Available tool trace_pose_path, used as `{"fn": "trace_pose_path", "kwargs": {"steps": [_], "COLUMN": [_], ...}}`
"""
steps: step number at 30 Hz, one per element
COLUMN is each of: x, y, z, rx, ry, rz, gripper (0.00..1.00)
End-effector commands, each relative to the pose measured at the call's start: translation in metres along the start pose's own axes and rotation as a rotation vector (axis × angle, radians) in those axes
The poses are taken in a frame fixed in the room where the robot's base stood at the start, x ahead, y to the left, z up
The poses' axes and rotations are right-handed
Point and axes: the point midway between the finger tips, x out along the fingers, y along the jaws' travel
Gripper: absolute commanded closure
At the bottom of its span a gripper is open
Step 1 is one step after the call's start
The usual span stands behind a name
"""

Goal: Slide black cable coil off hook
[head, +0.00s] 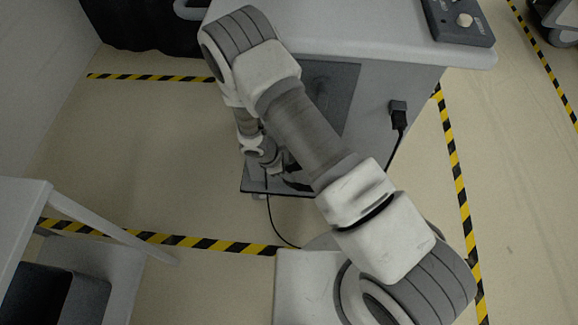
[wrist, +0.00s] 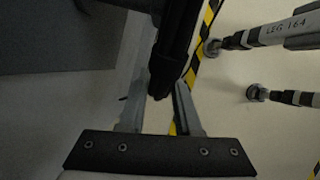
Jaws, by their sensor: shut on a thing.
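The black cable coil (wrist: 174,45) shows in the wrist view as a thick dark bundle running down from the top edge to between my fingers. My gripper (wrist: 160,92) is shut on it, one grey finger on each side. In the head view my gripper is low beside the grey cart's side, mostly hidden by my own arm. A dark piece (head: 296,183) shows there, probably part of the coil. I cannot make out the hook in either view, nor whether the coil still touches it.
The grey cart (head: 375,85) has a pale top with a dark control box (head: 460,20) on it. A black plug (head: 398,108) with a cord sits on its side. A thin cable (head: 270,215) trails to the floor. Another cart (head: 25,220) stands at lower left. Striped legs (wrist: 265,35) show right.

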Motion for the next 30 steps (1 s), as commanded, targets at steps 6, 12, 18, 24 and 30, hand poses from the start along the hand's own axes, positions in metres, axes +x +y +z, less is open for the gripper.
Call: {"fn": "trace_pose_path", "kwargs": {"steps": [6,12,18,24,30], "x": [-0.002,-0.003,-0.005,-0.006,-0.006], "y": [-0.013,-0.025,-0.036,-0.045,-0.046], "z": [-0.002,-0.004,-0.006,-0.007,-0.007], "rx": [-0.002,-0.002,-0.002,-0.001,0.001], "ry": [-0.001,-0.001,-0.002,0.000,0.000], "rz": [0.001,0.001,0.002,0.001,0.001], "gripper": [1.00,1.00,1.00,1.00,1.00]}}
